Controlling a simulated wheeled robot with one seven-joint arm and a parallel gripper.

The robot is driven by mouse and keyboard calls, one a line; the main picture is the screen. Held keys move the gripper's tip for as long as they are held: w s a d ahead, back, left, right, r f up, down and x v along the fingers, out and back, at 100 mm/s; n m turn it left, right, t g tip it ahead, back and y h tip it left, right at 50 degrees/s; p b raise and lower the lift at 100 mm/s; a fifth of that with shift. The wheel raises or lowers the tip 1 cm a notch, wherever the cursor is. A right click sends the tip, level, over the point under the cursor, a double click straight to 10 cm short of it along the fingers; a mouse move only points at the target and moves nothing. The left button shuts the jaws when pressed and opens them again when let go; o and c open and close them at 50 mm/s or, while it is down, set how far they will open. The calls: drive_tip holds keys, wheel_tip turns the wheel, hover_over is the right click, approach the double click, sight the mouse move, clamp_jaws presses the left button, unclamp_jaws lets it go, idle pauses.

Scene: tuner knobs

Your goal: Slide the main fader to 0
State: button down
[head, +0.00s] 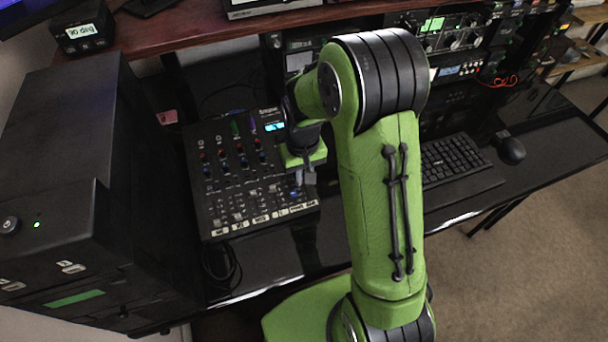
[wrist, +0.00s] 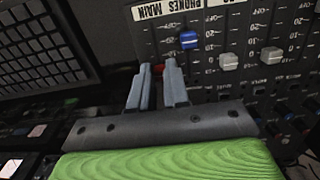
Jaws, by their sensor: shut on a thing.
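The mixer (head: 222,221) lies on the black desk, left of my arm in the head view. In the wrist view its panel (wrist: 205,22) shows at an angle, with a strip labelled MAIN and PHONES at the top. A red cap, the main fader (wrist: 157,70), shows in the MAIN column between my fingertips, mostly hidden by them. My gripper (wrist: 158,70) is shut on it. In the head view my gripper (head: 308,178) is over the mixer's right side, and the main fader cannot be made out there.
A blue fader (wrist: 189,40) stands close right of my fingers, with white faders (wrist: 228,61) further right. A keyboard (head: 455,160) and mouse (head: 511,150) lie right of my arm. A black cabinet (head: 75,150) stands left of the mixer.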

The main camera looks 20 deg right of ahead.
drive_tip(key=c, duration=1.4)
unclamp_jaws()
wheel_tip(320, 180, up, 16)
drive_tip(key=p, duration=0.5)
drive_tip(key=shift+f, duration=0.1)
drive_tip(key=s+r+t+p, duration=0.1)
drive_tip(key=s+r+t, duration=0.1)
drive_tip(key=s+r, duration=0.2)
drive_tip(key=s+r+t+p, duration=0.1)
drive_tip(key=s+r+p, duration=0.1)
drive_tip(key=s+r, duration=0.3)
drive_tip(key=s+r+t+p, duration=0.2)
drive_tip(key=s+r, duration=0.3)
drive_tip(key=s, duration=0.5)
drive_tip(key=shift+s+t, duration=0.3)
drive_tip(key=shift+s, duration=0.05)
